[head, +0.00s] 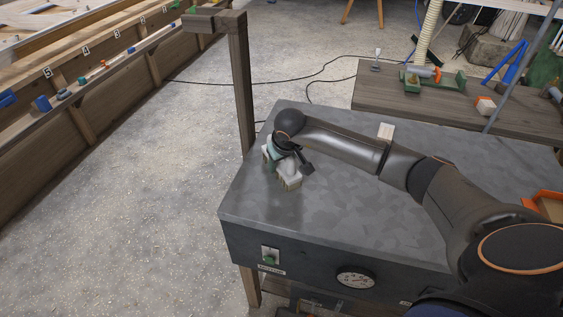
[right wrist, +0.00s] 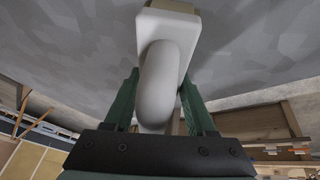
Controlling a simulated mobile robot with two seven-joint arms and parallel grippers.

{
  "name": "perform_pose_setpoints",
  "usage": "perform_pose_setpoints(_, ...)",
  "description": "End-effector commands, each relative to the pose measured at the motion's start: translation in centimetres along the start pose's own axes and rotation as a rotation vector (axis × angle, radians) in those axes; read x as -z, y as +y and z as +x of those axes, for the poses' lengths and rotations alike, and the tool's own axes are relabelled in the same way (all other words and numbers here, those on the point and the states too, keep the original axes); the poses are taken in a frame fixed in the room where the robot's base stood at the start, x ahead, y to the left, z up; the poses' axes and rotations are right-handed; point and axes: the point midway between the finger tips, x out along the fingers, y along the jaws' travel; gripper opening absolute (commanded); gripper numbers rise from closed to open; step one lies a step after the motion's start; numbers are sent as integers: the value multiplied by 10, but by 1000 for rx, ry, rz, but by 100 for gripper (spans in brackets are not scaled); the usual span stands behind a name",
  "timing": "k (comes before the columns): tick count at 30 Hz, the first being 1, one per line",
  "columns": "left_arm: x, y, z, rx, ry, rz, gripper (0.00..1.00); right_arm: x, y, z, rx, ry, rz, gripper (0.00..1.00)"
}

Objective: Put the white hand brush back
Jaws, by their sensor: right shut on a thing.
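The white hand brush (head: 291,174) is at the left end of the grey-topped table (head: 340,215). My right gripper (head: 274,163) has its green fingers shut on the brush. In the right wrist view, the rounded white handle (right wrist: 160,85) sits between the two green fingers, with the brush's white body and a tan part beyond it. The grey tabletop lies behind the brush. I cannot tell whether the brush touches the table. My left gripper is not in view.
A small pale block (head: 385,131) sits on the grey table near its back edge. A wooden post (head: 241,85) stands at its left. A wooden bench (head: 380,97) with tools is behind right. An orange tray (head: 546,204) is at right. The table's front left is clear.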

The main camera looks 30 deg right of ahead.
Motion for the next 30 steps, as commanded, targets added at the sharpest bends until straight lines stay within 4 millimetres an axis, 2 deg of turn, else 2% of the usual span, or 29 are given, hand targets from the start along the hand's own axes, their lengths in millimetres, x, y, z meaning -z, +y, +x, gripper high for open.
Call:
perform_pose_setpoints(1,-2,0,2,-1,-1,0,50,-1,0,2,0,0,0,57)
perform_pose_setpoints(9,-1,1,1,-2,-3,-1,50,0,0,1,0,0,0,86)
perform_pose_setpoints(20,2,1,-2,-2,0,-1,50,1,0,-5,0,1,0,86)
perform_pose_setpoints(23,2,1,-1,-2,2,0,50,2,1,-18,-2,4,0,86)
perform_pose_setpoints(30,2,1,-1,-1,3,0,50,2,1,-70,-1,5,-2,86)
